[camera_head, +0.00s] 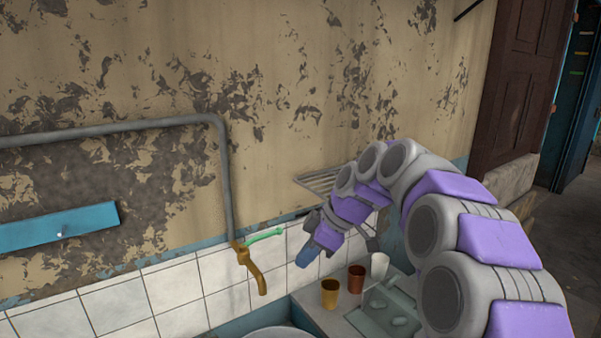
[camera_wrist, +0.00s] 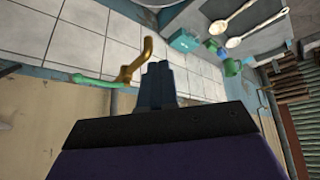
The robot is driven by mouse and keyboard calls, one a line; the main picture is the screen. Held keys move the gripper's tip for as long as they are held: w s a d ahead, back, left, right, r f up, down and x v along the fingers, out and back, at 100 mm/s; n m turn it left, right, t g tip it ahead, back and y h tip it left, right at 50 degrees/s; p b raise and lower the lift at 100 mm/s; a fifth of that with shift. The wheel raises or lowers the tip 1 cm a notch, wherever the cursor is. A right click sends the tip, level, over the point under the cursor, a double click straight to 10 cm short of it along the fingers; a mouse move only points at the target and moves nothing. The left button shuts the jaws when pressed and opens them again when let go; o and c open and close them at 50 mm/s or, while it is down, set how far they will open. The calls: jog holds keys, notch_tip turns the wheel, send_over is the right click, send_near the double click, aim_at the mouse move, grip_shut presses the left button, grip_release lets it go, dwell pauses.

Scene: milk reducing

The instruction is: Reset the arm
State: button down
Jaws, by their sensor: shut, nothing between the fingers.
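My gripper (camera_head: 307,254) is at the end of my purple and grey arm, which reaches in from the right in the head view. Its blue fingers point down and to the left, in front of the white tiles. In the wrist view the gripper (camera_wrist: 165,72) has its dark fingers together with nothing between them. A brass tap (camera_head: 255,272) with a green handle (camera_head: 265,236) is on the wall left of the gripper. The tap (camera_wrist: 138,66) also shows close to the fingers in the wrist view; I cannot tell the exact gap.
A yellow cup (camera_head: 329,293), a brown cup (camera_head: 356,278) and a white cup (camera_head: 379,265) stand on the counter below my gripper. A wire rack (camera_head: 318,181) is on the wall behind my arm. A metal basin (camera_head: 277,332) lies under the tap. Two spoons (camera_wrist: 232,17) show in the wrist view.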

jog(key=s+d+f+m+g+h, duration=0.1)
jog(key=s+d+f+m, duration=0.3)
jog(key=s, duration=0.9)
jog(key=s+d+f+m+g+h, duration=0.1)
jog(key=s+d+f+m+h, duration=0.2)
jog(key=s, duration=0.9)
jog(key=s+d+f+m+g+h, duration=0.1)
jog(key=s+d+f+m+h, duration=0.1)
jog(key=s+d+f+m, duration=0.4)
jog(key=s+f+m, duration=0.1)
jog(key=s+m, duration=0.2)
jog(key=s, duration=0.4)
jog(key=shift+s+d+f+m, duration=0.15)
jog(key=shift+s+d+m, duration=0.15)
jog(key=shift+d, duration=0.1)
jog(key=shift+d, duration=0.35)
jog(key=shift+a, duration=0.1)
